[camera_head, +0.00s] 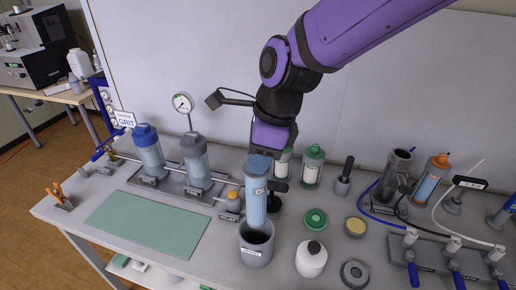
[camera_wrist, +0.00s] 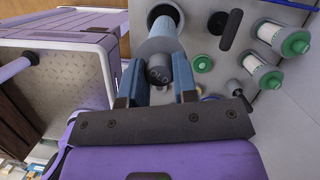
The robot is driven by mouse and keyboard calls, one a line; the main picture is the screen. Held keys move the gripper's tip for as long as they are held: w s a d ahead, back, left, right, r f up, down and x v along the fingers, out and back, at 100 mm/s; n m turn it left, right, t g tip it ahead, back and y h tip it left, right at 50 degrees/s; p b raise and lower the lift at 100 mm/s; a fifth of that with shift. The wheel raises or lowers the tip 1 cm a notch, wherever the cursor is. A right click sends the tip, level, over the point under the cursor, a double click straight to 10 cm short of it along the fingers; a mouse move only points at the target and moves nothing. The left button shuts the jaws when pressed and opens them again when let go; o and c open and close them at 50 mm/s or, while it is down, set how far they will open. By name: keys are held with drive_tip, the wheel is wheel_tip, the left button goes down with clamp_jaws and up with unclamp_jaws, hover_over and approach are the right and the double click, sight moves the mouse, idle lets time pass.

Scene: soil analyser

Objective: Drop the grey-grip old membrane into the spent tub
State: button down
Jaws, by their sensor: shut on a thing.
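The old membrane is a light blue cylinder (camera_head: 256,205) standing upright in the head view. Its grey grip, marked OLD, shows in the wrist view (camera_wrist: 159,72). My gripper (camera_wrist: 159,82) is shut on this grip, with one blue finger on each side. The spent tub (camera_head: 257,254) is a grey open cylinder with a white label on the bench. The membrane's lower end is at the tub's mouth, within its rim in the head view. How deep it reaches is hidden.
Blue and grey filter housings (camera_head: 194,160) stand behind left. A green mat (camera_head: 148,224) lies clear at left.

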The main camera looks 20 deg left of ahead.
sight(258, 205)
drive_tip(key=shift+f, duration=6.75)
drive_tip(key=shift+f, duration=0.3)
drive_tip(key=c, duration=0.8)
unclamp_jaws()
drive_tip(key=shift+r, duration=0.1)
